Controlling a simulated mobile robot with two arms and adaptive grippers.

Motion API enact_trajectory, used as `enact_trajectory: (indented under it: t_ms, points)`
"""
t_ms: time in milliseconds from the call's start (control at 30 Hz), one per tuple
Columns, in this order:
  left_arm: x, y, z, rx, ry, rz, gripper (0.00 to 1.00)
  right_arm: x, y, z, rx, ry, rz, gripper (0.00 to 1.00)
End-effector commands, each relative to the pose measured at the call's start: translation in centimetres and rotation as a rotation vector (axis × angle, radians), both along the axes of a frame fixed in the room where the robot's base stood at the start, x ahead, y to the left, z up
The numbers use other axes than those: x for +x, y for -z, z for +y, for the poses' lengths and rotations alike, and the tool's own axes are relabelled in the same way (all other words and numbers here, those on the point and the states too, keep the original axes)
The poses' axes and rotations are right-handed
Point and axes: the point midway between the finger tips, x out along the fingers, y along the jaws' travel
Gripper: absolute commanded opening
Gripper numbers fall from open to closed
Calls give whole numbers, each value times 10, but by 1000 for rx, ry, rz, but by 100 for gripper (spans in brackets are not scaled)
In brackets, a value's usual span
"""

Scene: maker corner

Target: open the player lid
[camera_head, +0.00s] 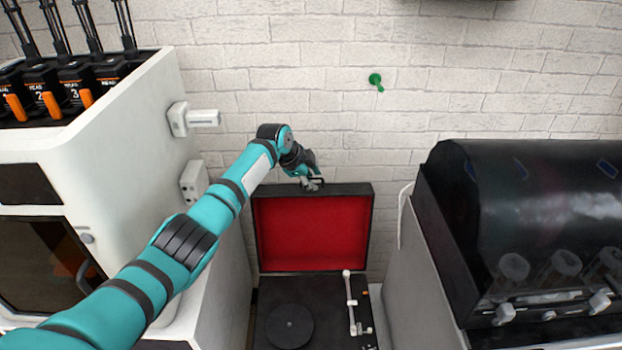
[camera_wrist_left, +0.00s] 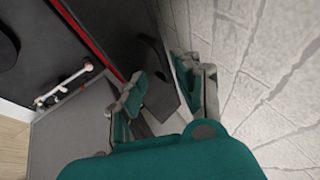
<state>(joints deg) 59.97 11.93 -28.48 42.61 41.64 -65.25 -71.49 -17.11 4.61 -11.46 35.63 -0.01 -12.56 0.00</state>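The record player (camera_head: 315,312) stands low between two cabinets, with a dark platter and a pale tonearm. Its lid (camera_head: 312,232), black with a red lining, stands raised and close to upright at the back. My left gripper (camera_head: 312,184) is at the middle of the lid's top edge. In the left wrist view the two fingers (camera_wrist_left: 168,95) are spread apart, with a dark part of the lid (camera_wrist_left: 158,72) between them. Whether the fingers touch it is hard to tell. My right gripper is in neither view.
A white brick wall (camera_head: 330,110) is close behind the lid, with a green peg (camera_head: 376,82) on it. A white machine (camera_head: 130,130) stands at left and a dark-hooded cabinet (camera_head: 520,220) at right, leaving a narrow gap.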

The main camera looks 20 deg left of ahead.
Motion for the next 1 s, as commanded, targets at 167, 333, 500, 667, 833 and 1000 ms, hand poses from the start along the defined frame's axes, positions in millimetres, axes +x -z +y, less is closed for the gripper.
enact_trajectory:
  t_ms: [167,333,500,667,833,1000]
  points:
    - [-1,1,1,0,-1,1,32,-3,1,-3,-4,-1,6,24]
    - [-5,-8,4,1,0,0,32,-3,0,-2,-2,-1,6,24]
    - [-17,-29,10,0,-1,-3,32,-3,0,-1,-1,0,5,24]
    - [-28,-49,16,0,-1,-2,32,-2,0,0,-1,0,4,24]
    - [-36,-60,19,0,0,0,32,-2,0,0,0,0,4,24]
    - [-37,-62,19,-1,0,1,32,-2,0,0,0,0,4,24]
